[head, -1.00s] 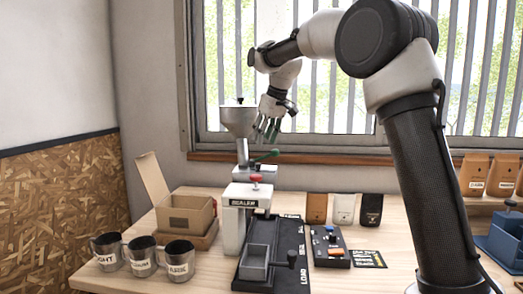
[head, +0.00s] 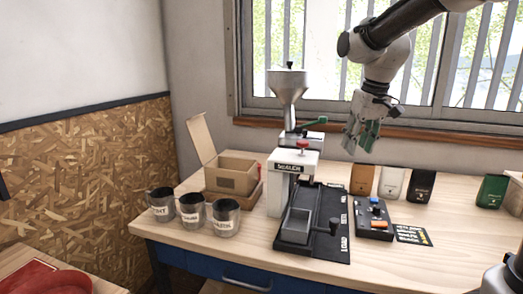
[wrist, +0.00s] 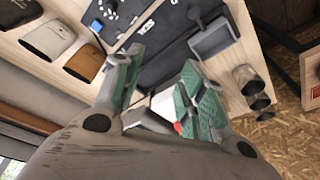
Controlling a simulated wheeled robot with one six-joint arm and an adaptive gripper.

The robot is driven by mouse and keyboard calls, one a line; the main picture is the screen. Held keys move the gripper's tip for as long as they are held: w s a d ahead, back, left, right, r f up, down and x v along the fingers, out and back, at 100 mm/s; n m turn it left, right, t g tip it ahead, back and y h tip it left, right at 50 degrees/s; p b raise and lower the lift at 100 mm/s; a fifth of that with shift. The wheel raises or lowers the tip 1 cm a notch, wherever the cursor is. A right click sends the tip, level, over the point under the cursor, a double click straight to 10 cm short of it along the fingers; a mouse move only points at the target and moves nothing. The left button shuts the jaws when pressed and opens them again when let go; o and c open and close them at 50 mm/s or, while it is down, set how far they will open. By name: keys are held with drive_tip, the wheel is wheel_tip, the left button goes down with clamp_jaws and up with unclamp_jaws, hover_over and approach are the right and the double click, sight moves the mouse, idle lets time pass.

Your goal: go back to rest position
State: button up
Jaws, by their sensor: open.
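My gripper (head: 361,136) is open and empty in the head view. It hangs in the air in front of the window, to the right of the grinder-like funnel machine (head: 288,88) and above the back of the table. In the wrist view its green-padded fingers (wrist: 160,88) are spread apart with nothing held between them. The sealer (head: 291,166) with its red knob stands below and to the left of it.
The wooden table (head: 400,262) holds three labelled cups (head: 192,211), an open cardboard box (head: 237,174), a black rail with a grey tray (head: 297,226), a control panel (head: 374,218) and several pouches (head: 391,182). A window (head: 450,70) is behind. A red item (head: 50,280) lies at lower left.

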drive_tip(key=s+d+f+m+t, duration=0.1)
drive_tip(key=s+d, duration=0.4)
drive_tip(key=s, duration=0.7)
drive_tip(key=s+d+f+m+t, duration=0.1)
drive_tip(key=s+d+f, duration=0.2)
drive_tip(key=s, duration=0.9)
drive_tip(key=shift+s+d+m+h, duration=0.3)
drive_tip(key=shift+d+h, duration=0.1)
drive_tip(key=shift+d, duration=0.45)
